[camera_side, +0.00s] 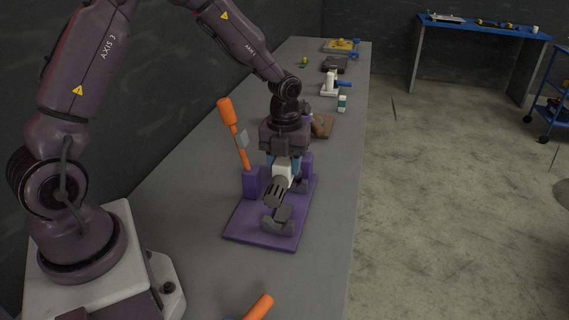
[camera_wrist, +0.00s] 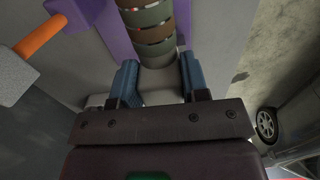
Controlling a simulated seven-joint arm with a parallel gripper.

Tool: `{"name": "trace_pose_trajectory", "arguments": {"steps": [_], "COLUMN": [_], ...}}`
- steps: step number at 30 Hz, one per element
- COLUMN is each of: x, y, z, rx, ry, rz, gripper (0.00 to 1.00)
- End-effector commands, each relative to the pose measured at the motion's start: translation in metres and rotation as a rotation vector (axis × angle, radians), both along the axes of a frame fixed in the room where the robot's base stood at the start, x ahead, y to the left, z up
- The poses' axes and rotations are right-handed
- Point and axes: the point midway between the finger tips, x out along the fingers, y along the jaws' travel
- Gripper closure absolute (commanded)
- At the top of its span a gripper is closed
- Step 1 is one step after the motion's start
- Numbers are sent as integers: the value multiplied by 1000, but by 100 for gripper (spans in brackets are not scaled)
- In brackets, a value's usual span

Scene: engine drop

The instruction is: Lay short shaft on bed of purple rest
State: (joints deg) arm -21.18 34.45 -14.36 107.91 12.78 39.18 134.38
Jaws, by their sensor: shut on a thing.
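The purple rest (camera_side: 250,226) is a flat purple plate on the bench with raised purple blocks and a dark grey cradle (camera_side: 281,221) at its near end. My gripper (camera_side: 283,164) is over the plate, its blue fingers shut on the short shaft (camera_side: 276,190). The shaft has a white section at the fingers and a dark ribbed end pointing toward the near cradle. In the wrist view the shaft (camera_wrist: 150,32) shows several coloured bands beyond the fingers (camera_wrist: 158,88). I cannot tell whether the shaft touches the bed.
An orange-handled tool (camera_side: 229,113) stands by the rest's left purple block, close to my gripper. An orange handle (camera_side: 258,307) lies at the near edge. Behind are a brown block (camera_side: 322,126), a small white-green bottle (camera_side: 342,103) and a white fixture (camera_side: 330,87). The bench's front-left is clear.

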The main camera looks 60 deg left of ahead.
Motion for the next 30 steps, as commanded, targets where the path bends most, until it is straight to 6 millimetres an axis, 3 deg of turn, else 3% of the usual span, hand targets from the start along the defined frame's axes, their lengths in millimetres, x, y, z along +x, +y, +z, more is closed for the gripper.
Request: {"name": "trace_pose_trajectory", "arguments": {"steps": [5,21,30], "x": [1,0,1], "y": [0,0,0], "z": [-4,-59,-76], "rx": [1,-1,1], "ry": [-1,1,-2], "rz": [-1,1,2], "gripper": [100,100,100]}}
